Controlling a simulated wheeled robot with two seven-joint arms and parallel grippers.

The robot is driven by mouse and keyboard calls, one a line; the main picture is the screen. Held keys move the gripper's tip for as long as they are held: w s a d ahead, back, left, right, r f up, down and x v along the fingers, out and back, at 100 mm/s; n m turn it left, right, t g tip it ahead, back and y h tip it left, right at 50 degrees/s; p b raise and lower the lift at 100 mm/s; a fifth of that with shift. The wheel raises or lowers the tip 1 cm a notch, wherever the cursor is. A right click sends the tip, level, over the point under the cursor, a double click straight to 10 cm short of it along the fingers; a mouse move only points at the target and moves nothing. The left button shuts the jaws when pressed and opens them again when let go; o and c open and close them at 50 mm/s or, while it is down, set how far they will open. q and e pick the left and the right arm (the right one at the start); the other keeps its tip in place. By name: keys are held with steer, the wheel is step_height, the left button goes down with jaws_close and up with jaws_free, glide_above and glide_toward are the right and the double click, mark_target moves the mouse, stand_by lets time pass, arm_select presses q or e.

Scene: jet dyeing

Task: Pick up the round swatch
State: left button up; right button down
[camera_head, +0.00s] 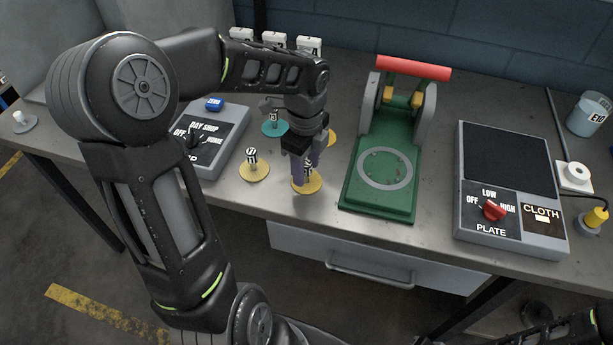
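Several small round swatches with striped upright pegs stand on the grey bench. One yellow swatch (312,187) lies under my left gripper (306,168), which points down with its fingers on either side of the peg. I cannot tell whether the fingers touch the peg. Another yellow swatch (254,172) is to the left, and a teal swatch (273,129) is behind it. A further yellow swatch (332,139) is partly hidden behind the gripper. Part of my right arm shows at the lower right corner, but its gripper is not visible.
A green press (378,200) with a red handle (413,67) stands just right of the gripper. A hot plate (506,160) is farther right, beside a beaker (588,113). A control box (213,150) is at left. White labelled blocks (308,46) stand at the back.

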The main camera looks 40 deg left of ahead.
mark_target(306, 163)
arm_select(q)
jaws_close()
steer(key=shift+r, duration=0.1)
stand_by(0.6)
step_height(306, 163, up, 10)
steer(key=shift+f+b, duration=0.1)
steer(key=shift+b, duration=0.4)
stand_by(0.4)
